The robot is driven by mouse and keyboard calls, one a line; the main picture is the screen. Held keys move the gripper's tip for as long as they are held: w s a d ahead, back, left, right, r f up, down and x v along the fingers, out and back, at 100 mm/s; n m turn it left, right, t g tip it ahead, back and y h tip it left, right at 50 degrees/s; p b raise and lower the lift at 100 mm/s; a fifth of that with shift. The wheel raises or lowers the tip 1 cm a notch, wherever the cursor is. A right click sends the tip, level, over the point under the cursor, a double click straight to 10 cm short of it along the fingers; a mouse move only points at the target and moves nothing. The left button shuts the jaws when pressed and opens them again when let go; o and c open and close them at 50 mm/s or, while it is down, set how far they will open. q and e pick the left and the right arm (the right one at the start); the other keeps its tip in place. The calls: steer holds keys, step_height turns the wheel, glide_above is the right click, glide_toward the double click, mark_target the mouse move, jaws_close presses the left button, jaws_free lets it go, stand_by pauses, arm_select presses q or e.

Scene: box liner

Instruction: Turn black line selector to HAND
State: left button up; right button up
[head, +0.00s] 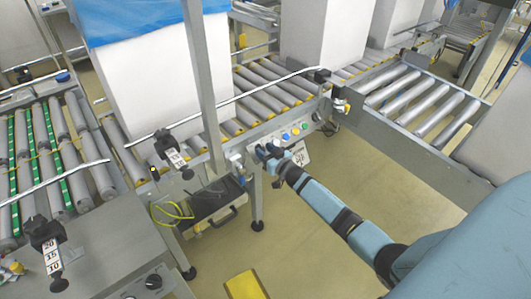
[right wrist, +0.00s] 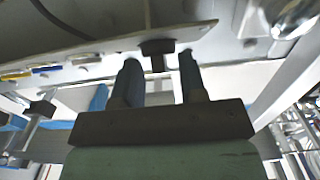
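The button panel (head: 295,133) is on the conveyor's side rail in the head view, with blue, yellow and green buttons. My right gripper (head: 264,152) is at the panel's left end, and my arm hides part of that area. In the right wrist view, a black knob (right wrist: 157,47), which looks like the black line selector, sticks out from a grey panel. My right gripper (right wrist: 158,72) has its two fingers apart, one on each side of the knob, with visible gaps. The knob's lettering and HAND mark cannot be read. My left gripper is not in view.
A roller conveyor (head: 260,85) carries large white boxes behind the panel. A grey upright post (head: 203,85) stands left of my gripper. Another black knob (head: 154,281) is on a grey cabinet at bottom left. Open floor (head: 300,235) lies below the panel.

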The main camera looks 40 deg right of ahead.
steer(key=c, duration=0.6)
steer(key=shift+o, duration=0.2)
